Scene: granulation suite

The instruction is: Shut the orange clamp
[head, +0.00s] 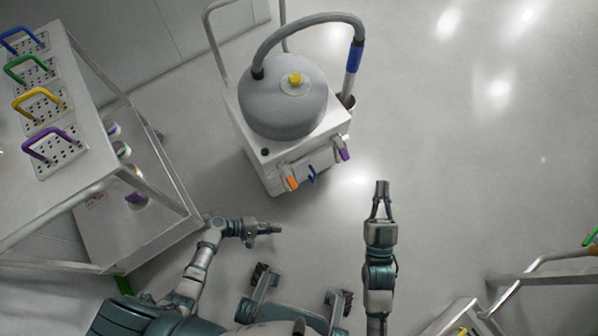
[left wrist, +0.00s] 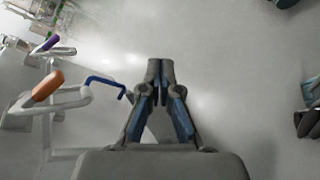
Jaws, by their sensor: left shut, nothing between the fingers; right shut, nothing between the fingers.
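The orange clamp (head: 292,183) is on the front of a white wheeled unit (head: 262,165) at the centre of the head view. In the left wrist view its orange handle (left wrist: 47,85) stands out on a pale arm at the left, tilted up to the right. My left gripper (head: 276,229) is shut and empty, below and left of the clamp and apart from it. It also shows in the left wrist view (left wrist: 160,66), right of the orange handle. My right gripper (head: 382,186) is shut and empty, to the right of the unit.
A blue handle (head: 312,177) and a purple handle (head: 344,155) sit beside the orange one. A grey drum (head: 284,98) with a hose tops the unit. A shelf cart (head: 92,143) with coloured handles stands at left. The floor at right is largely clear.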

